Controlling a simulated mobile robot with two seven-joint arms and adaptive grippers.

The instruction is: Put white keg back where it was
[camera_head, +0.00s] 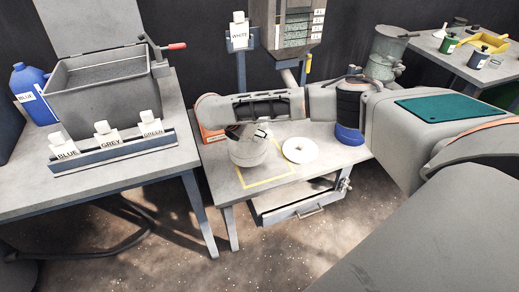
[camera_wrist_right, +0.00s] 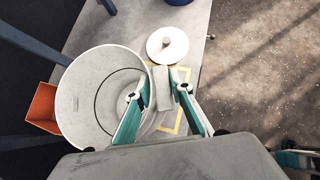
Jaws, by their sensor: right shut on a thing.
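The white keg (camera_head: 250,152) is upright and open-topped at the middle table, by the yellow square outline (camera_head: 268,183). In the wrist view the keg (camera_wrist_right: 78,105) fills the left, its inside looking empty. My right gripper (camera_wrist_right: 162,112) is shut on the keg at its rim side, around a pale grey piece that looks like its handle. Part of the yellow outline (camera_wrist_right: 181,126) shows beside the fingers. I cannot tell whether the keg touches the table. A round white lid with a knob (camera_head: 300,150) lies on the table to the right, also in the wrist view (camera_wrist_right: 167,46). My left gripper is not in view.
An orange bin (camera_wrist_right: 43,105) stands close beside the keg. A blue container (camera_head: 348,134) stands behind the lid. Left is a table with a grey box (camera_head: 95,95) and a rack of labelled bottles (camera_head: 105,140). A drawer (camera_head: 300,207) is slightly open below.

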